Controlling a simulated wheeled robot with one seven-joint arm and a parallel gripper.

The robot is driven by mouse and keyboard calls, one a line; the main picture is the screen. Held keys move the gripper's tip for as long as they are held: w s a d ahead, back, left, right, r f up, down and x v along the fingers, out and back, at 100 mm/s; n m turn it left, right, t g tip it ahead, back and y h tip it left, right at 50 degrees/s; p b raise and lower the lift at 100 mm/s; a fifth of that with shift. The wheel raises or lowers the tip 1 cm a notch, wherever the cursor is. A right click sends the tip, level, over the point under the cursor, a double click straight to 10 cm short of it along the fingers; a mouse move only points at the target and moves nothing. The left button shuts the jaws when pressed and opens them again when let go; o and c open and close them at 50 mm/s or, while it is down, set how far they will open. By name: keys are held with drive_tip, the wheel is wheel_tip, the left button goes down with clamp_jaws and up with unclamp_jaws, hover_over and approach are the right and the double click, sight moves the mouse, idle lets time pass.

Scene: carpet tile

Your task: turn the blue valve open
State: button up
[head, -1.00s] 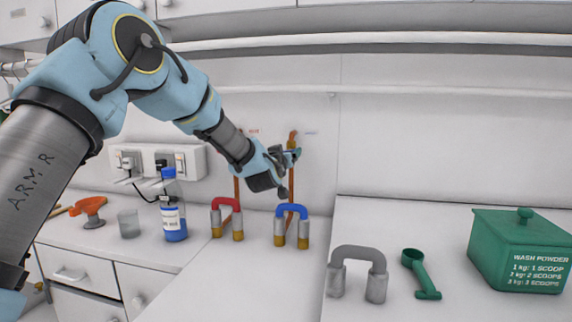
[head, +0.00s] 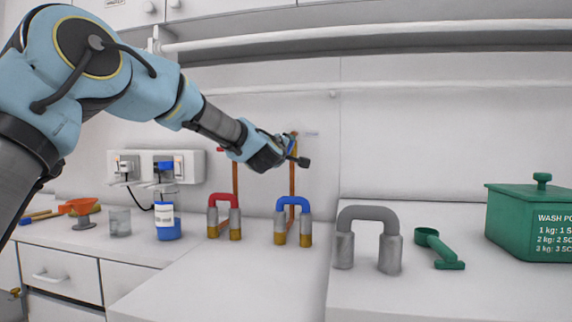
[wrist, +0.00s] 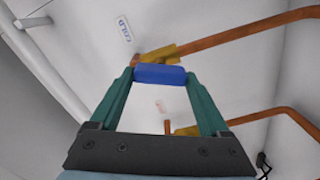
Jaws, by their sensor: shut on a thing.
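The blue valve's handle (wrist: 160,75) lies across between my gripper's (wrist: 158,76) two green fingertips in the wrist view. My gripper is shut on it. Behind the handle is the valve's brass body (wrist: 158,54) on a copper pipe (wrist: 235,40), beside a wall label reading COLD (wrist: 125,30). In the head view my gripper (head: 291,148) is at the wall, at the top of the right copper pipe (head: 292,178). It hides most of the valve there; only a bit of blue shows.
A second copper pipe (head: 235,180) with a red handle (head: 220,150) stands to the left. Below are red (head: 222,200) and blue (head: 293,201) U-shaped pieces, a grey arch (head: 368,213), a green scoop (head: 432,243) and a green box (head: 535,220). A bottle (head: 166,222) stands left.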

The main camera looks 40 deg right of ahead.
drive_tip(key=n+b, duration=0.4)
drive_tip(key=shift+f+n, duration=0.15)
drive_tip(key=shift+n, duration=0.25)
idle(0.4)
drive_tip(key=o, duration=1.2)
drive_tip(key=b+v, duration=0.4)
drive_tip(key=v, duration=0.7)
drive_tip(key=shift+w, duration=0.1)
